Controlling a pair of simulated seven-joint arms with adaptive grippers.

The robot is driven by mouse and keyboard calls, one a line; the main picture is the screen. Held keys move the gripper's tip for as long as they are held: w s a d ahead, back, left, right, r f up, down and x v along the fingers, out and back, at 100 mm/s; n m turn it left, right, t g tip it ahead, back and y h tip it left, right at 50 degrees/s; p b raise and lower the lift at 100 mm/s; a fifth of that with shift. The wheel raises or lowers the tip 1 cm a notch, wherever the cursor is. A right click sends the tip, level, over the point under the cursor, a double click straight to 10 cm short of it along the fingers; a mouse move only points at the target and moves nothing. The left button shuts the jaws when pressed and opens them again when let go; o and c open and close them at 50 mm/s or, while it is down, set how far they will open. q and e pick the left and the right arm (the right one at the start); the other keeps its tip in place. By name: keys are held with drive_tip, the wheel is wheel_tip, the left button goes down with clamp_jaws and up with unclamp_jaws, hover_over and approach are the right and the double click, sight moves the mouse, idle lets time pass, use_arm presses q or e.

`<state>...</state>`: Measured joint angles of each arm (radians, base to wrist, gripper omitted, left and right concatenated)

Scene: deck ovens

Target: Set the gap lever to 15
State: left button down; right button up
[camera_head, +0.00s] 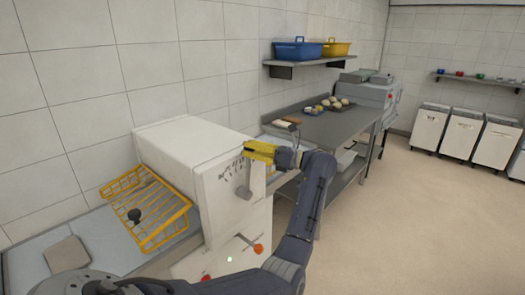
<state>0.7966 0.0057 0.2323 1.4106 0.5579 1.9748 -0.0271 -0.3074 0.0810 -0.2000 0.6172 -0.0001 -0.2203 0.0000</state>
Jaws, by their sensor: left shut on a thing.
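The white machine (168,150) stands on the left with a box-shaped body. Its front face carries dark scale marks (230,170), too small to read. The grey gap lever (245,183) rises on this face beside the marks, its upper end meeting my left gripper. My left gripper (262,152) is shut on the lever's upper end at the face's upper right corner; yellow shows at its tip, and the hold itself is partly hidden. I cannot read the lever's setting. My right gripper is not in view.
A yellow wire guard (146,206) sits over the machine's left bed. An orange knob (258,248) and a red button (206,278) are lower on the front. Behind, a steel table (325,125) holds dough pieces. White bins (462,133) stand far right; the floor between is clear.

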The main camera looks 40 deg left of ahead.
use_arm(q)
drive_tip(key=shift+w+f, duration=0.1)
drive_tip(key=shift+f, duration=0.4)
drive_tip(key=c, duration=1.5)
unclamp_jaws()
drive_tip(key=o, duration=0.6)
drive_tip(key=shift+r, duration=0.2)
drive_tip(key=shift+c, duration=0.2)
drive_tip(key=shift+d, duration=0.1)
drive_tip(key=v, duration=1.2)
drive_tip(key=shift+r, duration=0.1)
